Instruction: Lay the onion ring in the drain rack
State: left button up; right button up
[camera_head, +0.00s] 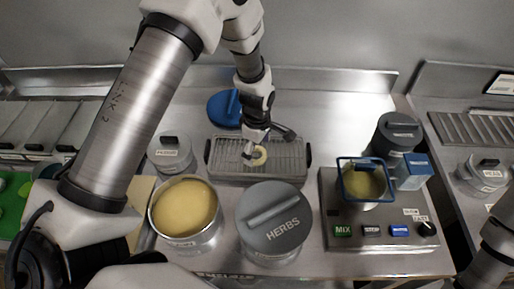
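The drain rack (292,164) is a grey metal tray with a wire grid and dark end handles, at the middle of the counter. The onion ring (263,157) is a small pale yellow ring, seen against the rack's grid left of its middle. My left gripper (249,154) reaches down from above, with its fingertips right at the ring and partly covering it. I cannot tell whether the fingers grip the ring or whether it rests on the grid. My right arm shows only at the lower right edge; its gripper is out of view.
A pot of yellow batter (186,207) and a lidded HERBS canister (272,219) stand in front of the rack. A lidded tin (172,152) stands left, a blue lid (224,108) behind. A mixer station with buttons (372,231) and blue-framed basket (362,181) is right.

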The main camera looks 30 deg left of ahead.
pick_arm(q)
jog(key=shift+w+f, duration=0.3)
jog(key=shift+w, duration=0.25)
notch_tip(320, 180, up, 12)
